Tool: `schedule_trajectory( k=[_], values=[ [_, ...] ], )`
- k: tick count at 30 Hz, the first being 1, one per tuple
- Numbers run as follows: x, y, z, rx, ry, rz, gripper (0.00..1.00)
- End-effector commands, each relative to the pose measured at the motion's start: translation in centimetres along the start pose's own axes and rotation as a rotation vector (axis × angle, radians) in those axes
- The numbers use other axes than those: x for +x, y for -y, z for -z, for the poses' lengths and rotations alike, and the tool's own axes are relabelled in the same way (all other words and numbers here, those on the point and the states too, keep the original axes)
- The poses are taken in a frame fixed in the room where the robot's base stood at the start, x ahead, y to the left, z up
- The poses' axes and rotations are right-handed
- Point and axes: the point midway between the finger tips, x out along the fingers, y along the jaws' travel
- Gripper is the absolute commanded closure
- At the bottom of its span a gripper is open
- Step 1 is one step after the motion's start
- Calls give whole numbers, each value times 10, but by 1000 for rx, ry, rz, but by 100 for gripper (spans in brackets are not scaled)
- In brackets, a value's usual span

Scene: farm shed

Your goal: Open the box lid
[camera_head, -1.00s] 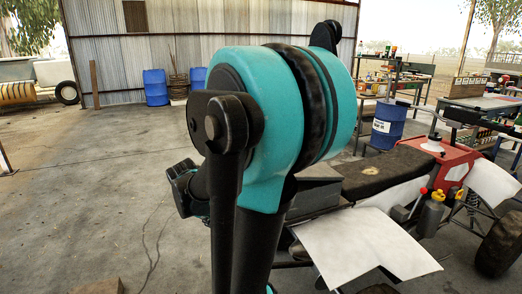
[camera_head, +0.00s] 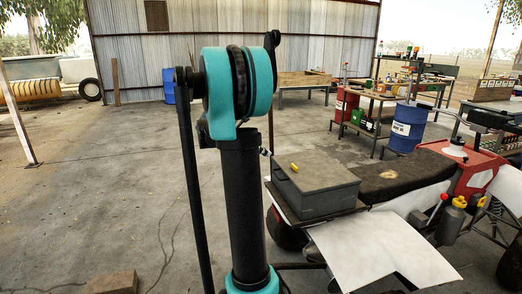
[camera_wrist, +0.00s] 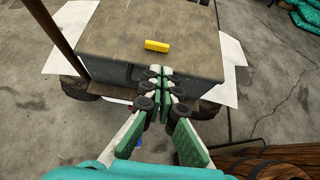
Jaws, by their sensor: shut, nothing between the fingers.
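A grey box (camera_head: 315,192) stands on the rear of a quad-like vehicle in the head view. Its flat lid (camera_head: 312,174) is shut, with a small yellow block (camera_head: 294,168) lying on it. In the wrist view the lid (camera_wrist: 190,35) fills the upper middle, and the yellow block (camera_wrist: 157,45) lies near its edge. A dark handle (camera_wrist: 131,73) shows at that edge. My gripper (camera_wrist: 160,77) is shut and empty, its fingertips over or close to the lid's edge; contact cannot be told. In the head view my arm hides the gripper.
The vehicle has a dark seat (camera_head: 405,178) and white fenders (camera_head: 380,245) beside the box. A blue drum (camera_head: 406,128) and work tables stand behind. A wooden block (camera_head: 112,283) lies on the floor.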

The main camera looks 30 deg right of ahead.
Motion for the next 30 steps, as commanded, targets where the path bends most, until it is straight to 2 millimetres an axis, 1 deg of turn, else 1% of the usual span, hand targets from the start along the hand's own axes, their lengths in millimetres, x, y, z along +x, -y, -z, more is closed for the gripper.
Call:
schedule_trajectory(
  k=[1,3,9,10,12,18,22,30],
  values=[
    [12,0,0,2,0,2,100],
    [26,0,0,2,-1,3,100],
    [63,0,0,3,-1,1,100],
    [57,0,-7,2,0,-1,100],
    [53,0,-17,1,-1,-1,100],
    [47,0,-34,2,-1,-1,100],
    [46,0,-37,2,-1,-1,100],
    [45,0,-38,2,-1,-2,100]
  ],
)
